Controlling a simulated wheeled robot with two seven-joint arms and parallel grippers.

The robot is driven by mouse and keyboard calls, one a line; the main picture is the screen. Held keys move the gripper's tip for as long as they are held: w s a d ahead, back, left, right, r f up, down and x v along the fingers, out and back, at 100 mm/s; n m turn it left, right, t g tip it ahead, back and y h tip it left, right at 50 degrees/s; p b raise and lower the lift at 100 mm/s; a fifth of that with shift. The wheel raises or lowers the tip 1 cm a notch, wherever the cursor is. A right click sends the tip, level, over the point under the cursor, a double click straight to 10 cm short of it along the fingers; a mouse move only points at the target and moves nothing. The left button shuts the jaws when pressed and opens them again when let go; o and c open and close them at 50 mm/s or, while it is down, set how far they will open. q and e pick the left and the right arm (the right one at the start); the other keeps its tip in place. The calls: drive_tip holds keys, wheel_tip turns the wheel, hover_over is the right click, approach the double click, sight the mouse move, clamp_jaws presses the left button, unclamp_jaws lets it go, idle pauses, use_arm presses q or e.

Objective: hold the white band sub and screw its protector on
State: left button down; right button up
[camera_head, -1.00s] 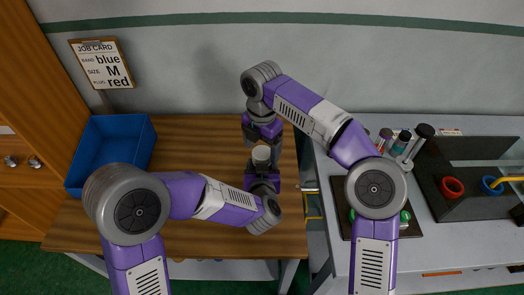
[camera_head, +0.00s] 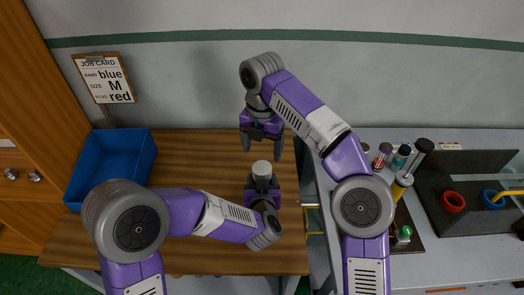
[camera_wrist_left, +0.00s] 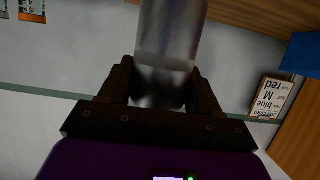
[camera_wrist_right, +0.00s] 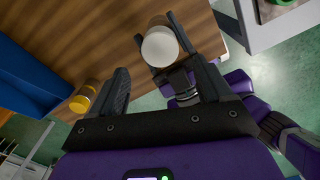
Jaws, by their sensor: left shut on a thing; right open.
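My left gripper (camera_head: 262,183) is shut on a metallic cylindrical sub (camera_wrist_left: 168,50), which stands between its fingers in the left wrist view. In the head view the sub's top end (camera_head: 262,168) is white and points up. The right wrist view shows this round white end (camera_wrist_right: 160,46) near the right finger. I cannot tell whether the white part is a band or a protector. My right gripper (camera_head: 262,146) is open and empty, just beyond and above the white end, apart from it. A separate protector is not identifiable.
A blue bin (camera_head: 112,165) stands at the left of the wooden table (camera_head: 190,150), behind it a job card (camera_head: 104,78). A yellow-orange cylinder (camera_wrist_right: 83,98) lies near the table's edge. The right-hand bench holds several coloured-cap parts, a red ring (camera_head: 453,202) and a blue ring (camera_head: 492,198).

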sight(262, 167)
drive_tip(key=shift+f, duration=0.1)
drive_tip(key=shift+f, duration=3.9)
drive_tip(key=c, duration=1.1)
drive_tip(key=shift+o, duration=0.2)
drive_tip(key=shift+m, duration=1.7)
